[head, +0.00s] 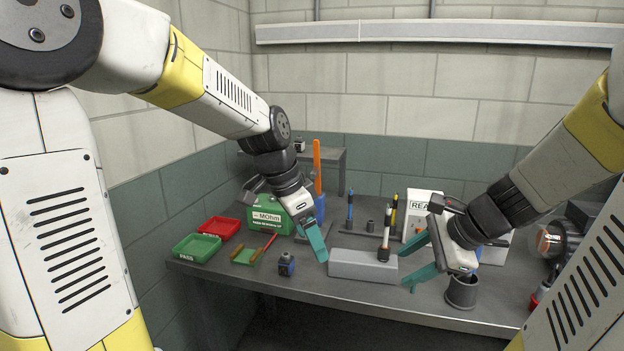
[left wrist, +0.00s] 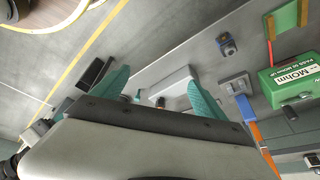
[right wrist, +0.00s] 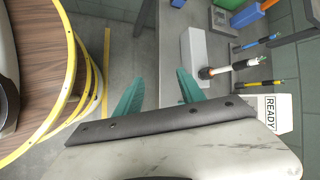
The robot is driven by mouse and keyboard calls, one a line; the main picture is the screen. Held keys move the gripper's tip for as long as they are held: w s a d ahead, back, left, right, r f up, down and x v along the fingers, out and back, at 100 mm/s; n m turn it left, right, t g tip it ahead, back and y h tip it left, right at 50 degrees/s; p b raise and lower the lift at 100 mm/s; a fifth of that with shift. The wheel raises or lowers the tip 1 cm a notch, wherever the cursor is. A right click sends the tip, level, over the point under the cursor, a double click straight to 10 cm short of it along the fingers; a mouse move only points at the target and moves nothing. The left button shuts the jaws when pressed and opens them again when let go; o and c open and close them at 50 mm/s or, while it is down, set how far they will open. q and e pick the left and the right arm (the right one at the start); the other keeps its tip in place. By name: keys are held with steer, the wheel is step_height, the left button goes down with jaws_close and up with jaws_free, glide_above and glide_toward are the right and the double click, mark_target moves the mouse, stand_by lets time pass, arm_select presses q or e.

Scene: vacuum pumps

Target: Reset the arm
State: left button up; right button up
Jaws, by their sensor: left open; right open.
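My left gripper (head: 321,258) hangs over the workbench (head: 300,308), left of the grey block, with its teal fingers pointing down. In the left wrist view the two fingers of this gripper (left wrist: 158,75) stand apart with nothing held between them. My right gripper (head: 404,268) is over the right part of the bench, near the grey block's right end. Its teal fingers point left and are spread. In the right wrist view this gripper (right wrist: 164,72) is also open and empty.
A grey block (head: 360,265) lies between the grippers. A green MOhm meter (head: 268,216), green tray (head: 196,247), red tray (head: 220,227) and small blue part (head: 286,264) are left. A grey cup (head: 462,292) and white READY sign (head: 422,203) are right. The bench's front strip is clear.

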arm_select(q)
steer(key=s+a+r+n+t+y, duration=0.1)
steer(key=s+a+r+n+t, duration=0.3)
steer(key=s+a+n, duration=0.8)
steer(key=shift+s+a+r+n, duration=0.4)
steer(key=shift+s+a+r, duration=0.2)
steer(key=shift+s+a, duration=0.35)
arm_select(e)
steer(key=s+a+r+n+h, duration=0.1)
steer(key=s+r+n, duration=0.3)
steer(key=n, duration=0.5)
steer(key=s+a+r+n+h, duration=0.2)
steer(key=s+a+r+n, duration=0.2)
steer(key=n, duration=0.5)
steer(key=shift+a+t, duration=0.15)
steer(key=shift+t, duration=0.25)
arm_select(q)
steer(key=shift+d, duration=0.2)
